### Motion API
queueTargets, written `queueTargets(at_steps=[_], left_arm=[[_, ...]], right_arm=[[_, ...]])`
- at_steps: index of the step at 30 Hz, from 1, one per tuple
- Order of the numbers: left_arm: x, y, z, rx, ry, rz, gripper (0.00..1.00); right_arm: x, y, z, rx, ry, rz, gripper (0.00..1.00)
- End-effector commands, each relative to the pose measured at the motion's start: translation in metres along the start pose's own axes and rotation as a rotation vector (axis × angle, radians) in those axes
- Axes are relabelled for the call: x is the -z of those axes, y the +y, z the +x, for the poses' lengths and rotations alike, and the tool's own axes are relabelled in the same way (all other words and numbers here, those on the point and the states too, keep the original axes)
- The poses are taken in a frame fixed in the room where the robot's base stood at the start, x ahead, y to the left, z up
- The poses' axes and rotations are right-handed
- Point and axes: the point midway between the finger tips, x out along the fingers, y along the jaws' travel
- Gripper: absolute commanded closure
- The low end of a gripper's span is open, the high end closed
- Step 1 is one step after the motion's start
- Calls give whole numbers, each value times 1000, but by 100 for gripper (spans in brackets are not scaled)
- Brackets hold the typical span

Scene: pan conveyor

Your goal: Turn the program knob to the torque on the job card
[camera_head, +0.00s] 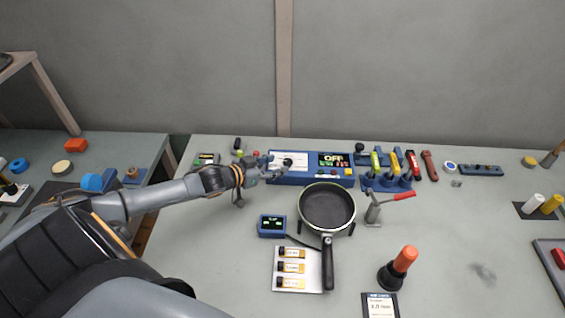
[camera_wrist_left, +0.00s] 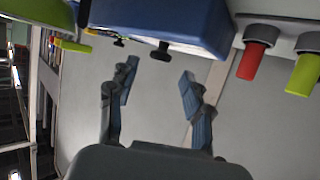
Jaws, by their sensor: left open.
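The blue control box (camera_head: 313,180) stands at the back of the bench, with a lit display (camera_head: 333,160) reading OFF. Its black program knob (camera_head: 288,162) is beside the display; a black knob (camera_wrist_left: 160,50) also shows on a blue housing in the left wrist view. My left gripper (camera_head: 270,165) is at the box's left end, close to the knob. In the left wrist view its fingers (camera_wrist_left: 158,75) are apart and empty, with the knob just beyond the tips, roughly between them. The job card (camera_head: 380,307) lies at the front; its small print is hard to read. My right gripper is not in view.
A black pan (camera_head: 327,207) sits on the bench before the box. Upright tools in a blue rack (camera_head: 386,183) stand right of the box. A red-handled clamp (camera_head: 375,210) and an orange-handled tool (camera_head: 400,265) stand further forward. The front right bench is mostly clear.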

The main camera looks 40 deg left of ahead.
Motion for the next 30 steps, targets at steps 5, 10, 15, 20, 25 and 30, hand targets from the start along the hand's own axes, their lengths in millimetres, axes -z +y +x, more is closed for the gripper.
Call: queueTargets(at_steps=[5, 10, 15, 20, 25, 30], left_arm=[[2, 0, 23, 0, 3, 0, 50], [1, 0, 35, 0, 1, 0, 50], [1, 0, 39, 0, 0, 1, 50], [1, 0, 39, -1, 0, 1, 50], [1, 0, 39, -1, 0, 1, 77], [1, 0, 39, -1, 1, 1, 100]], right_arm=[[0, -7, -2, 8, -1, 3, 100], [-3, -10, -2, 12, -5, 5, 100], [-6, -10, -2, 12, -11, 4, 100], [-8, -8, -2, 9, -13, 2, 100], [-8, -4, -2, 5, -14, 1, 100], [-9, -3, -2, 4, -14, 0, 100]])
